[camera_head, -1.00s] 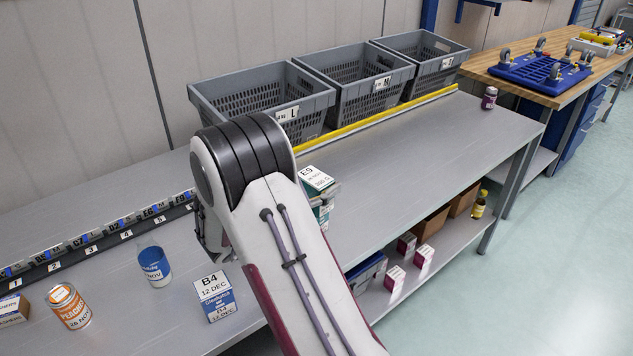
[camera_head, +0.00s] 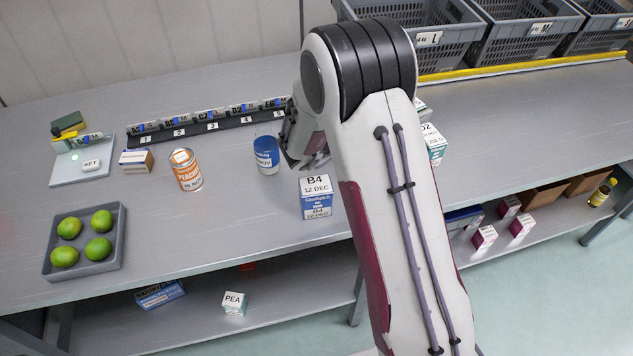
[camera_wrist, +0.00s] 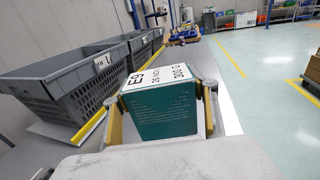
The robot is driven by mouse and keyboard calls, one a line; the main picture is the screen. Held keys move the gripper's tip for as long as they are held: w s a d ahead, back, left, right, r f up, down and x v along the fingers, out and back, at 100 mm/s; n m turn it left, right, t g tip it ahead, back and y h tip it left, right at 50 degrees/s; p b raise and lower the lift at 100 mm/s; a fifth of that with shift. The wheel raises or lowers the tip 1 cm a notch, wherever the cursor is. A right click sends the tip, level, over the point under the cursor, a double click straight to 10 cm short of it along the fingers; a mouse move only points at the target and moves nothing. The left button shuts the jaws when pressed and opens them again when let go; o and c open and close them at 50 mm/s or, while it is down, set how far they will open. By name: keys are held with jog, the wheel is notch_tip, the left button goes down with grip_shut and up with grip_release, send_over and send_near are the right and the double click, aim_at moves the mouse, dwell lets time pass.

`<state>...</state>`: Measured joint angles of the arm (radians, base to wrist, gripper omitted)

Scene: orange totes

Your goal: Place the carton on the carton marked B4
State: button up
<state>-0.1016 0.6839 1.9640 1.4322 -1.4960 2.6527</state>
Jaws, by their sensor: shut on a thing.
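The carton marked E9 (camera_wrist: 165,112) is teal with a white top reading 26 NOV and 300 G. My gripper (camera_wrist: 160,95) is shut on it, with a finger at either side, in the wrist view. In the head view my arm hides most of the grip. The carton marked B4 (camera_head: 317,197), white and blue, stands upright on the bench, left of my arm. Its top is bare.
A blue-labelled cup (camera_head: 266,154) and a peach can (camera_head: 186,170) stand left of B4. A numbered rail (camera_head: 210,127) runs behind them. A grey tray (camera_head: 116,256) holds several green fruits. Grey crates (camera_head: 420,35) stand at the back right. Bench just left of B4 is clear.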

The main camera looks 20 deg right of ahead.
jog(key=w+a+r+n+t, duration=0.1)
jog(key=a+r+t, duration=0.1)
jog(key=a, duration=0.7)
notch_tip(320, 180, up, 4)
send_over(318, 183)
jog(key=shift+r+n+y, duration=0.15)
jog(key=shift+n+y, duration=0.15)
jog(key=shift+y, duration=0.1)
notch_tip(318, 183, down, 6)
dwell(0.4)
jog(key=shift+f, duration=2)
jog(key=shift+f, duration=0.1)
